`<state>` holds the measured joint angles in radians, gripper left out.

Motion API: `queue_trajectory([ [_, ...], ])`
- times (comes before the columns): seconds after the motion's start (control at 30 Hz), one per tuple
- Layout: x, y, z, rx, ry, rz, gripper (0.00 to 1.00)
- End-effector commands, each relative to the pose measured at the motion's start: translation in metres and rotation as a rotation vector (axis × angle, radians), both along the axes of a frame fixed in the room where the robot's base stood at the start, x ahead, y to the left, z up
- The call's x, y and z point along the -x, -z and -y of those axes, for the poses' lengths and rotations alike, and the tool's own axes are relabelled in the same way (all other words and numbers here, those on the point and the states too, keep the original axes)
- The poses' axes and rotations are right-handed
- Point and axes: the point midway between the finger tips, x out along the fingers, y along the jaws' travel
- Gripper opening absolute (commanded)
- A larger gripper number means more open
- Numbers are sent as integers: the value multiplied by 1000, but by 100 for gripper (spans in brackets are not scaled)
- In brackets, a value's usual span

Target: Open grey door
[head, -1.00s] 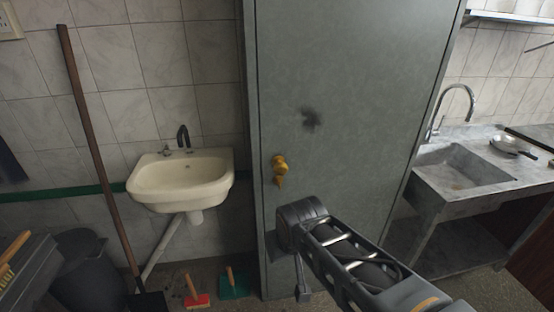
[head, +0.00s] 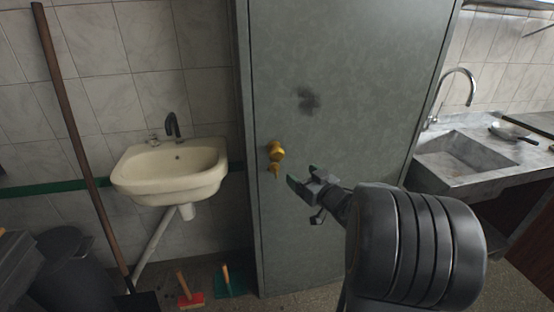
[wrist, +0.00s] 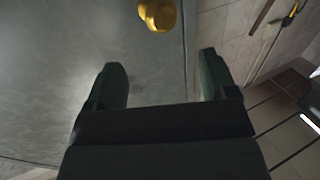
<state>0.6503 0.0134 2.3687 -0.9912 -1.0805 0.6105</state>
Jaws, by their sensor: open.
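The grey door (head: 340,60) is tall and mottled, with a dark smudge, and looks shut in its frame. A brass knob (head: 276,151) with a smaller brass piece below it sits near its left edge. My gripper (head: 303,178) is open and empty, to the right of the knob and a little lower, apart from it. In the wrist view the knob (wrist: 158,14) shows at the top, beyond and between the two green fingertips (wrist: 162,75). The door surface (wrist: 60,60) fills the left of that view, and its edge runs to the right of the knob.
A white washbasin (head: 172,170) hangs on the tiled wall left of the door. A long wooden handle (head: 80,150), a dark bin (head: 65,270) and red (head: 191,299) and green (head: 229,284) brushes stand below. A stone sink (head: 465,157) is at the right.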

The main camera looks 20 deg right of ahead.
Motion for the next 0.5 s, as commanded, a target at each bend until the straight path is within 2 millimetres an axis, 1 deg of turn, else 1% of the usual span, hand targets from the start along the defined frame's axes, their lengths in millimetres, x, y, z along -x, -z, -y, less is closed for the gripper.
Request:
queue_trajectory([
  [0.17,-21,0,-6,-8,-19,9,78],
  [0.5,-86,0,-18,-6,-17,7,78],
])
